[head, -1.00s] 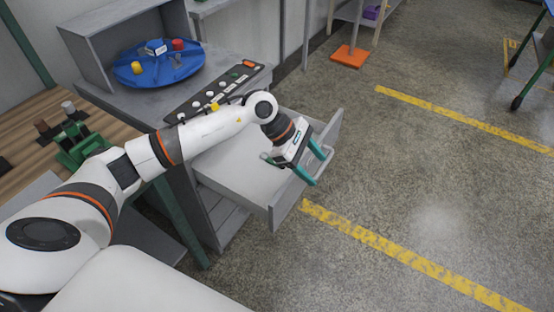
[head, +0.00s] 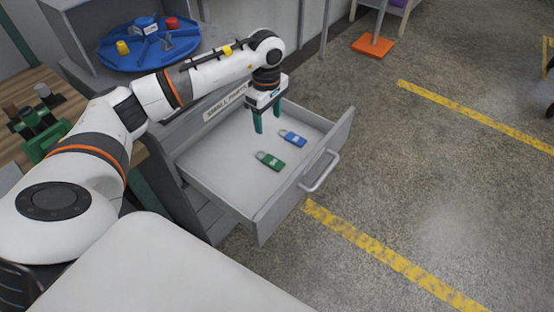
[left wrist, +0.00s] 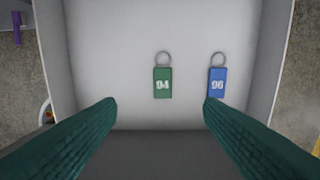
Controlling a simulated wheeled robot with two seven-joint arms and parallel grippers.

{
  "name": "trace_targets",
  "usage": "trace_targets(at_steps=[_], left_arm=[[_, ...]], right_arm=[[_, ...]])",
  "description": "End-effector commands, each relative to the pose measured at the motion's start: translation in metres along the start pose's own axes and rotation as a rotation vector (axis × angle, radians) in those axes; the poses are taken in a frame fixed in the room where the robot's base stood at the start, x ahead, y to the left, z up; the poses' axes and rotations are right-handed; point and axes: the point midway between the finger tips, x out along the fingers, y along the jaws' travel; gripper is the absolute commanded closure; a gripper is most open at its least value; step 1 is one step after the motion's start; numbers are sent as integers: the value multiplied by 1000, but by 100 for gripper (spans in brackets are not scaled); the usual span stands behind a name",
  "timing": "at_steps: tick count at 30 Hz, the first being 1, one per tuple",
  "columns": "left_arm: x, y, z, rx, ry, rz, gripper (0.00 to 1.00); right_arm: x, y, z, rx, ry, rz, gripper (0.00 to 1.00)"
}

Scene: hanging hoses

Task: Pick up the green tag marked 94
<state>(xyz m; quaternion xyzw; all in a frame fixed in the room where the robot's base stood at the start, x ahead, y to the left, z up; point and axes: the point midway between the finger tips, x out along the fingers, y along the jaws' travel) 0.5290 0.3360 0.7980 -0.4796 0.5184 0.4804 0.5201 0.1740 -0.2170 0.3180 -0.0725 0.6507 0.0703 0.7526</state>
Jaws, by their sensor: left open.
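The green tag marked 94 (head: 270,161) lies flat on the floor of the open drawer (head: 220,170). In the left wrist view the green tag (left wrist: 162,82) shows its number and a metal ring, between the fingers' lines and ahead of them. A blue tag marked 96 (head: 293,138) lies beside it; in the left wrist view the blue tag (left wrist: 217,82) is to its right, by the right fingertip in the picture. My left gripper (head: 268,119) is open and empty, pointing down above the drawer, behind the green tag in the head view. My right gripper is not in view.
The drawer's walls surround the tags, with a handle (head: 320,172) on its front. A blue round tray (head: 150,48) with coloured pieces stands on the cabinet top. Green items (head: 40,130) stand on the wooden bench at left.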

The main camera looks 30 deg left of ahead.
Motion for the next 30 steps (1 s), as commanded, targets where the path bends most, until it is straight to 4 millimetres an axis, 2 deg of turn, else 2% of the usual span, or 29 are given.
trace_targets(at_steps=[1, 3, 12, 16, 24, 30], left_arm=[[12, 0, 0, 0, 1, 0, 38], [19, 0, 0, 0, 1, 0, 38], [45, 0, -1, 0, 2, -1, 38], [58, 0, -1, 0, 2, 0, 38], [103, 0, -1, -1, 3, 2, 38], [114, -1, -1, 0, 3, -1, 38]], right_arm=[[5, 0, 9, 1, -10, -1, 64], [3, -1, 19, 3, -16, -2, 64], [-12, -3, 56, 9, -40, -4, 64], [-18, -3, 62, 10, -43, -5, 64], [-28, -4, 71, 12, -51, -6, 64], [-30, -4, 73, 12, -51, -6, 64]])
